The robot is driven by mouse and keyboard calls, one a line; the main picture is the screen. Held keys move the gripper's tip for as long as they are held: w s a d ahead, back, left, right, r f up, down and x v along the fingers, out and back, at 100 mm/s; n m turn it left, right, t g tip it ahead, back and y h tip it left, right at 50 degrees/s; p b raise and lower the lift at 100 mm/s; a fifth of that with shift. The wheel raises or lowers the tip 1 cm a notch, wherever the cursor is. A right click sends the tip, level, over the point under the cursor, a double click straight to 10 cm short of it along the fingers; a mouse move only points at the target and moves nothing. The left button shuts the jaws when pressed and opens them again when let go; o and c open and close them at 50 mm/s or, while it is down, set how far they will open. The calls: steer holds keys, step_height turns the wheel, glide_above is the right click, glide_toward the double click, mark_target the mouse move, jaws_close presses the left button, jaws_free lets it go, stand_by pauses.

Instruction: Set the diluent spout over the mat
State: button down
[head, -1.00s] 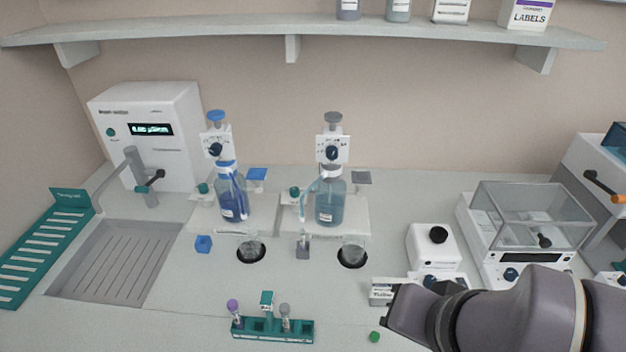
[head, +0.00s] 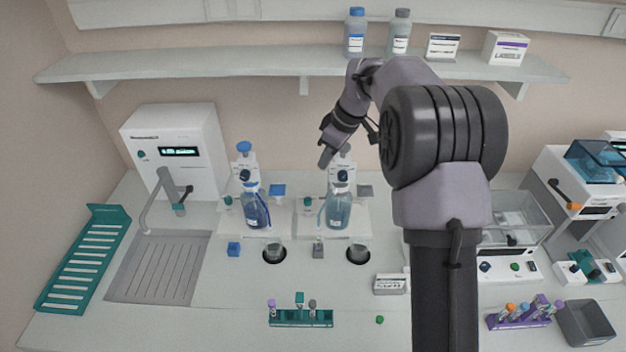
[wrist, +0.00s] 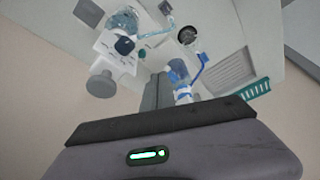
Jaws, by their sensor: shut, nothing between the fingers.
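Two bottle-top dispensers stand side by side on pale bases. The left dispenser (head: 254,205) has a blue cap and dark blue liquid; the right dispenser (head: 339,206) has a grey cap and paler liquid. I cannot read which is the diluent. My gripper (head: 326,157) is shut and empty, beside the right dispenser's top. In the wrist view its fingers (wrist: 157,92) point down between the grey-capped dispenser (wrist: 116,48) and the blue one, whose spout (wrist: 201,66) shows.
Glass vessels sit at two dark round openings (head: 274,254) in front of the dispensers. A green tube rack (head: 300,318) stands at the front. A shelf (head: 240,66) with bottles overhangs the back. A sink tray (head: 158,268) is at left.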

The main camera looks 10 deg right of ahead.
steer(key=shift+d, duration=0.1)
step_height(320, 180, down, 12)
steer(key=b, duration=0.1)
steer(key=shift+r+b, duration=0.15)
steer(key=shift+b, duration=0.15)
